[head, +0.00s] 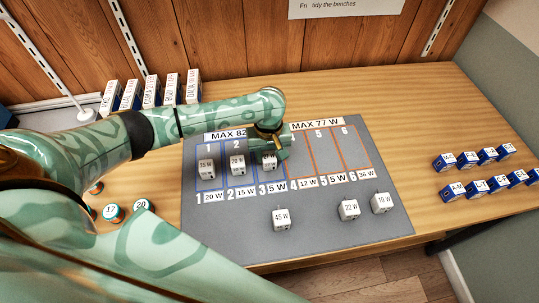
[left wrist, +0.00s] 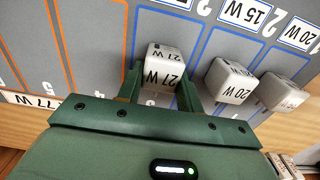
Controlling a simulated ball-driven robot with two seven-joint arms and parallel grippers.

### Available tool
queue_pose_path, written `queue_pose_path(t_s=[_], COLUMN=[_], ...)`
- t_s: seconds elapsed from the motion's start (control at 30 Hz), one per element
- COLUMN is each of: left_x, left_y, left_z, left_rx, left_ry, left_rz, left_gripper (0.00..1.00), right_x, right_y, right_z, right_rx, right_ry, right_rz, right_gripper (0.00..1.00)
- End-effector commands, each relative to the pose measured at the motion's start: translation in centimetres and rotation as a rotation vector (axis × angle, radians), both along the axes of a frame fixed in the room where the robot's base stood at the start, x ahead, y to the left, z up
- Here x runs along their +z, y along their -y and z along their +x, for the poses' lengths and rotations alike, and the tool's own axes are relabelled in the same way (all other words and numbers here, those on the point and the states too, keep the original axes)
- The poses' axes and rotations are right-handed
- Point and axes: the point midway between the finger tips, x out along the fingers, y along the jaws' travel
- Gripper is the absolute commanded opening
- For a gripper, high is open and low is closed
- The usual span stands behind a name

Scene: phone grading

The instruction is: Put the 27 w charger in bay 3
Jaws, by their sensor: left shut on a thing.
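The 27 W charger (head: 269,163) is a white cube at the upper part of bay 3 (head: 272,178), the rightmost blue-outlined bay on the grey mat. In the left wrist view the charger (left wrist: 165,67) stands between the green fingers, its 27 W print facing the camera. My left gripper (head: 270,150) is shut on it, reaching in from above. I cannot tell whether the charger rests on the mat or hangs just above it. The gripper hides part of bay 3 and the "3" at its top. My right gripper is not in view.
Bay 1 holds a 35 W charger (head: 206,164) and bay 2 a 20 W charger (head: 237,164). Orange bays 5 and 6 (head: 345,155) look empty. Chargers of 45 W (head: 281,219), 22 W (head: 349,210) and 10 W (head: 382,203) stand at the mat's front. Blue-white boxes (head: 467,160) stand right.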

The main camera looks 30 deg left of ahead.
Motion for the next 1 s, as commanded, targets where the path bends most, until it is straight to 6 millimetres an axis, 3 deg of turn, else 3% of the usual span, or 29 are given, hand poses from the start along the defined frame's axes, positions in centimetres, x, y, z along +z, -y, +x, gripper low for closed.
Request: queue_pose_path(t_s=[0.27,0.3,0.37,0.7,1.0], left_x=[0.0,0.0,0.0,0.4,7.3], left_y=[0.1,0.1,0.0,0.0,0.0], left_z=[0.0,0.0,0.0,0.0,0.1], left_rx=[0.001,0.001,0.001,-0.001,0.0], left_ry=[0.0,0.001,0.001,0.002,0.006], left_rz=[-0.001,-0.001,-0.001,0.001,0.0], left_gripper=[0.12,0.44,0.58,0.58,0.58], right_x=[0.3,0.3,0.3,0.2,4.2], right_y=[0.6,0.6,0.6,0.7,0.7], right_z=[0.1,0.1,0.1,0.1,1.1], right_rx=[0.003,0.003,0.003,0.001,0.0], right_ry=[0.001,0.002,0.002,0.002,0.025], right_rz=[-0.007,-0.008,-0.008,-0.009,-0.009], right_gripper=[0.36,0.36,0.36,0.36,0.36])
